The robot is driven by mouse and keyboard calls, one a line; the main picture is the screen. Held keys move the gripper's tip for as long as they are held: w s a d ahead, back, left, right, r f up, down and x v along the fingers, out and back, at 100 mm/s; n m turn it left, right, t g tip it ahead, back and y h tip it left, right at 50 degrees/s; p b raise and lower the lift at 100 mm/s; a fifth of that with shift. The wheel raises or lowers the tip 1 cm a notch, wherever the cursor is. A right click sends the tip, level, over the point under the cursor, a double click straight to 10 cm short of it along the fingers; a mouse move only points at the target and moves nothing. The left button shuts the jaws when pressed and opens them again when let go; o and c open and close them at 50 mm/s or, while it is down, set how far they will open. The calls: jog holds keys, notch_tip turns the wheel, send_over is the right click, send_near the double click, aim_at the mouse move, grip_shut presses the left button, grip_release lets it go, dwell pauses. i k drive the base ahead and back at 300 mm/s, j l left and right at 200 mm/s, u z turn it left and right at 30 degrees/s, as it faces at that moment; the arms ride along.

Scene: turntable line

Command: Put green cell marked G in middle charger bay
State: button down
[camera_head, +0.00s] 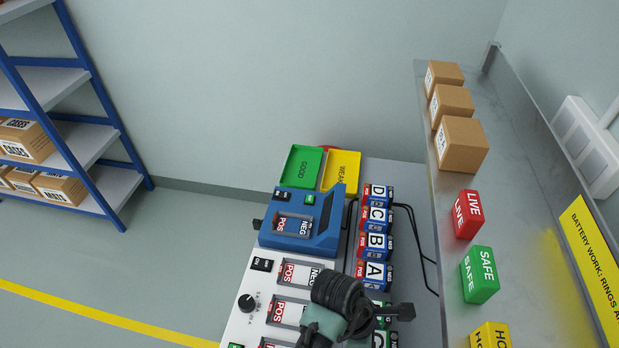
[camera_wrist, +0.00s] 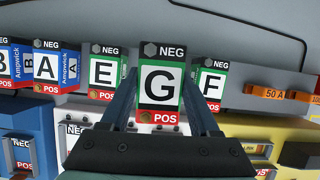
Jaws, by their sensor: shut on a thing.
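The green cell marked G (camera_wrist: 160,85) stands upright between the two fingers of my gripper (camera_wrist: 164,100) in the wrist view, its NEG end up and POS end down. My gripper is shut on it. Cells E (camera_wrist: 103,72) and F (camera_wrist: 211,82) stand on either side. G looks nearer and larger than they do; I cannot tell whether it is clear of the surface. The white charger (camera_head: 240,325) in the head view has bays marked POS and NEG. The far bay (camera_head: 298,272) and middle bay (camera_head: 288,311) look empty; the near bay (camera_head: 272,343) is cut off by the frame.
Blue cells D, C, B and A (camera_head: 374,274) stand in a row right of the charger. A blue tester (camera_head: 325,243) sits beyond the charger, with green (camera_head: 300,168) and yellow (camera_head: 341,172) trays behind. A raised shelf (camera_head: 520,150) with boxes and blocks runs along the right.

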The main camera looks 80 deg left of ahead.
aim_at(281, 294)
jog(key=k+u, duration=0.1)
jog(key=u, duration=0.3)
jog(key=k+u, duration=0.15)
jog(key=u, duration=0.3)
jog(key=k+u, duration=0.1)
jog(key=u, duration=0.3)
jog(key=k+u, duration=0.15)
jog(key=u, duration=0.25)
